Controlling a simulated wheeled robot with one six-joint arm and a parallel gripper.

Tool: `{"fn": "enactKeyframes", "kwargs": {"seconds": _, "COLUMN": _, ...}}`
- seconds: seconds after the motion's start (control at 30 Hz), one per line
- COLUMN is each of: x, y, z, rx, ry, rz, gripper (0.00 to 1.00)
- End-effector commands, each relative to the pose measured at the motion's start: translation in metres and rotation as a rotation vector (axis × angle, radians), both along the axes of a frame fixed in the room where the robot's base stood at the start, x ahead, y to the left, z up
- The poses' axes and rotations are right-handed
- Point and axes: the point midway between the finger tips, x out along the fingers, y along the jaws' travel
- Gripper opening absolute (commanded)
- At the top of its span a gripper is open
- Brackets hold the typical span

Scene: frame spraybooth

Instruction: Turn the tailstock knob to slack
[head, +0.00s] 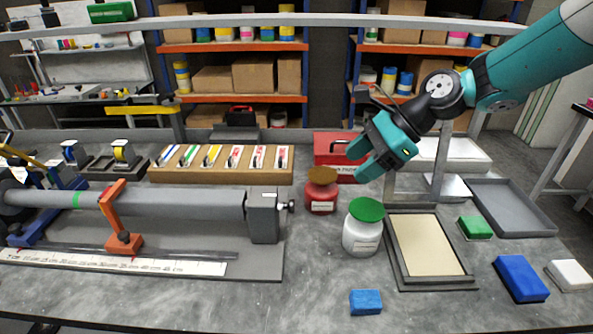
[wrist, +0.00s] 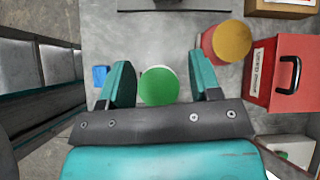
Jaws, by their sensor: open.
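The tailstock (head: 263,215) is a grey block at the right end of the long grey bar of the bench fixture. A small metal knob (head: 290,206) sticks out of its right face; whether it is tight or slack cannot be seen. My gripper (head: 358,162) is open and empty, above and to the right of the knob, apart from it. In the wrist view the open fingers (wrist: 162,72) frame the green lid of a white jar standing below. I cannot make out the knob in the wrist view.
A white jar with a green lid (head: 362,235) and a red jar with a brown lid (head: 321,195) stand right of the knob. A red box (head: 335,152) is behind. A framed panel (head: 428,245) lies right.

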Motion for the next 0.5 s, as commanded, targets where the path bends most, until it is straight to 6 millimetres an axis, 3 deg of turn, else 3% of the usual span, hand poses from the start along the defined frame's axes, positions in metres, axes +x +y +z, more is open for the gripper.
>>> {"fn": "enactKeyframes", "kwargs": {"seconds": 0.03, "x": 0.007, "y": -0.003, "z": 0.007, "rx": 0.015, "ry": 0.043, "rz": -0.049, "gripper": 0.58}}
{"fn": "enactKeyframes", "kwargs": {"seconds": 0.23, "x": 0.017, "y": 0.001, "z": -0.002, "rx": 0.039, "ry": 0.118, "rz": -0.131, "gripper": 0.58}}
{"fn": "enactKeyframes", "kwargs": {"seconds": 0.5, "x": 0.017, "y": 0.038, "z": -0.039, "rx": 0.037, "ry": 0.121, "rz": -0.127, "gripper": 0.58}}
